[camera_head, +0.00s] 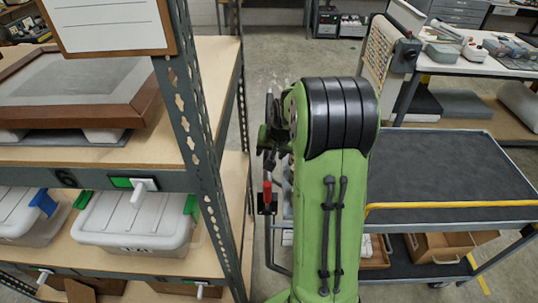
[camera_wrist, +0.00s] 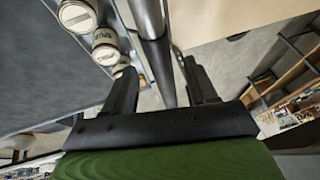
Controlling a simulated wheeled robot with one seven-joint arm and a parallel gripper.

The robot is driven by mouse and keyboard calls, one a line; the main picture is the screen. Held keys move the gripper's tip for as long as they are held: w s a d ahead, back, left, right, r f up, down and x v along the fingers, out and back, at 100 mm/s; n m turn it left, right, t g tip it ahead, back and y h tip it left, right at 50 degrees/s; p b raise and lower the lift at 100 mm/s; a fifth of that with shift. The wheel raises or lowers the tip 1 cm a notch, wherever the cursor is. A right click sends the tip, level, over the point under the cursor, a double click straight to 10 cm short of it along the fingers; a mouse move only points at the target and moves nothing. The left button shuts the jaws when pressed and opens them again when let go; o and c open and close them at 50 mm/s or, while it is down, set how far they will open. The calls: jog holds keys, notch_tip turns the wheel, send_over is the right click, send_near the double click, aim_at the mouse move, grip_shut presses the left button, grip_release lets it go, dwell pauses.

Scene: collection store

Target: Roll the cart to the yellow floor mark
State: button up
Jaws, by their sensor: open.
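The cart (camera_head: 450,165) stands at the right in the head view, with a dark top, a grey metal rim and a yellow bar (camera_head: 450,204) along its near side. A grey upright tube with a red-handled part (camera_head: 267,195) shows left of my arm. In the wrist view my gripper (camera_wrist: 158,75) is open, with one dark finger on each side of a grey metal tube (camera_wrist: 155,50); I cannot tell whether they touch it. My arm hides the cart's left end. A short yellow strip (camera_head: 482,284) shows on the floor at the lower right.
A shelf rack (camera_head: 195,130) with white lidded boxes and a framed panel stands close on the left. A workbench (camera_head: 470,65) stands behind the cart. Labelled jars (camera_wrist: 105,45) show in the wrist view. Floor is clear behind my arm.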

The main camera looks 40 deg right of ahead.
jog(key=shift+x, duration=1.25)
jog(key=shift+r, duration=0.1)
grip_shut()
